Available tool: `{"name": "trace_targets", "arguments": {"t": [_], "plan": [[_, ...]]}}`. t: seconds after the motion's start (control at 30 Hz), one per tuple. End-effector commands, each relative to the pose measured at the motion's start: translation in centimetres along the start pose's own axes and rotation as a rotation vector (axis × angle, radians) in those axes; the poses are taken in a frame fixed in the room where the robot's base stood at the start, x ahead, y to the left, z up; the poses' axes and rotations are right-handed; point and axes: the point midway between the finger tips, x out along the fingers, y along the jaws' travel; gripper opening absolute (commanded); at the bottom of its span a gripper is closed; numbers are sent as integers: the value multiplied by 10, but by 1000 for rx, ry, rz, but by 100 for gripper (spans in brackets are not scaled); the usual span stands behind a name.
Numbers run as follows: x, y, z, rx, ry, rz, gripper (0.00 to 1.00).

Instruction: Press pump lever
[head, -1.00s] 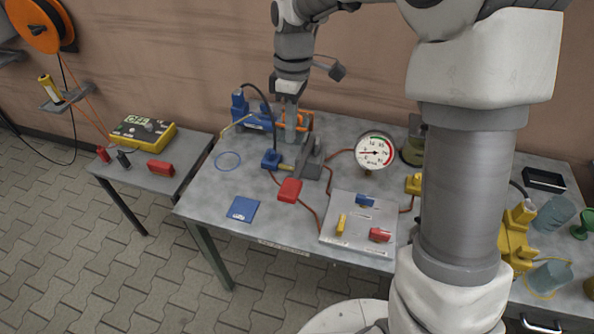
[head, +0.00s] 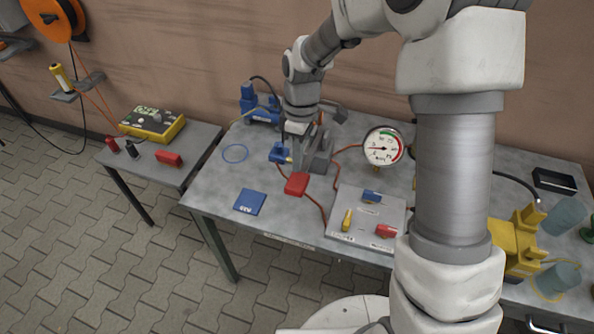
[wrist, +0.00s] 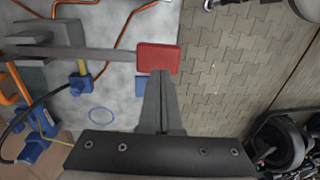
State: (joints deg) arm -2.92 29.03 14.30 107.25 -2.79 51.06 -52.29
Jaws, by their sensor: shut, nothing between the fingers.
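The pump lever is a grey bar ending in a red pad (head: 297,184), which sticks out toward the table's front edge from the grey pump body (head: 320,160). In the wrist view the red pad (wrist: 158,57) sits at the end of the grey bar (wrist: 90,53). My gripper (head: 298,158) is shut and empty, pointing down at the lever. In the wrist view my fingertips (wrist: 160,74) overlap the lower edge of the red pad; I cannot tell whether they touch it. The round gauge (head: 382,147) has its needle at the low left side.
A grey panel (head: 345,205) with blue, yellow and red handles lies right of the lever. A blue pad (head: 250,201) and blue ring (head: 235,153) lie left. A side table holds a yellow meter (head: 152,123). Copper pipes run around the pump. The front left tabletop is mostly clear.

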Motion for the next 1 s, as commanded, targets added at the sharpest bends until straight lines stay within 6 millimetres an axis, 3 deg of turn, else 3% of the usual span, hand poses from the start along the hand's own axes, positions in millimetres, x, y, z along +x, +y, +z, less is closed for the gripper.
{"name": "trace_targets", "arguments": {"t": [0.1, 0.3, 0.77, 1.0], "plan": [[19, 0, 0, 0, -2, -2, 0], [35, 0, 0, 0, -1, 0, 0], [38, 0, 0, 0, -1, 4, 0], [53, -2, 0, -1, 0, 52, 0]]}}
